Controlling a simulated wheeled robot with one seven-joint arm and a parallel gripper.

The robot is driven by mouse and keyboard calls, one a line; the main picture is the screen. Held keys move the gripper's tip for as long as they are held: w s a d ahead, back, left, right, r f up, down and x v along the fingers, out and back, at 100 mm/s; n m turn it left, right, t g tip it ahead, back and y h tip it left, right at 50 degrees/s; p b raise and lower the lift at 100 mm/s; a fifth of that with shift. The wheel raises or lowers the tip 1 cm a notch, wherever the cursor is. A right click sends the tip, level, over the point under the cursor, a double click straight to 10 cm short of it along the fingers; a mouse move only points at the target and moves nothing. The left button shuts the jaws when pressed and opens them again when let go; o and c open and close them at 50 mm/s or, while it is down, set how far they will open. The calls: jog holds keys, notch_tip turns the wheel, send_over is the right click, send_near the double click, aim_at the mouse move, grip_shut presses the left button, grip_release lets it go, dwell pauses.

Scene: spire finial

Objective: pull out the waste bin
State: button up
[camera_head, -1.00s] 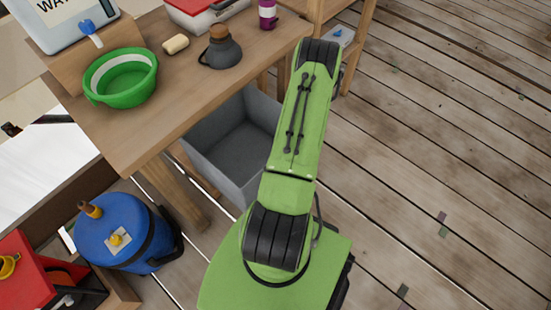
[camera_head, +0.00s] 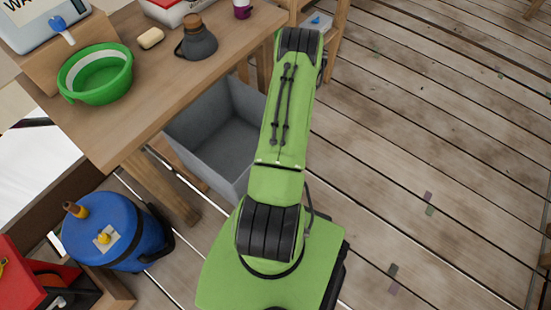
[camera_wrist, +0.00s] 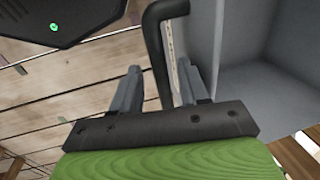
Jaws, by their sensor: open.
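The grey waste bin (camera_head: 208,142) stands on the floor under the wooden table's front edge in the head view, its open top partly covered by my arm. In the wrist view its grey wall and inside (camera_wrist: 285,80) fill the right side. A black bent bar (camera_wrist: 158,45), seemingly the bin's handle, runs down between the fingers of my gripper (camera_wrist: 159,68). The fingers are apart, one on each side of the bar, and the right finger is close to the bin's wall. In the head view my gripper is hidden behind my arm.
The wooden table (camera_head: 125,130) holds a green bowl (camera_head: 96,77), a dark flask (camera_head: 197,40) and a water container (camera_head: 40,22). A blue canister (camera_head: 115,232) and a red box (camera_head: 35,280) stand at lower left. The plank floor (camera_head: 430,130) on the right is largely clear.

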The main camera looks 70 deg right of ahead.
jog(key=s+r+p, duration=0.3)
jog(key=r+p, duration=0.2)
jog(key=r, duration=1)
jog(key=shift+a+r, duration=0.25)
jog(key=shift+a, duration=0.15)
jog(key=shift+w, duration=0.1)
jog(key=w+a+r+n+p, duration=0.1)
jog(key=w+a+r+n, duration=0.3)
jog(key=r, duration=0.4)
jog(key=w+a+r+n+t+p, duration=0.1)
jog(key=w+a+r+n+p, duration=0.15)
jog(key=w+r, duration=0.45)
jog(key=w+a+r+n, duration=0.4)
jog(key=a+r, duration=0.1)
jog(key=r, duration=0.3)
jog(key=s+a+r+n+p, duration=0.1)
jog(key=s+a+r+n, duration=0.1)
jog(key=a+r, duration=0.3)
jog(key=s+a+r+n+t+p, duration=0.1)
jog(key=s+a+r+n, duration=0.2)
jog(key=a+r, duration=0.3)
jog(key=s+a+r+n+t+p, duration=0.1)
jog(key=s+a+r+n, duration=0.2)
jog(key=a+r+n, duration=0.2)
jog(key=shift+s+a+r, duration=0.15)
jog(key=shift+a, duration=0.35)
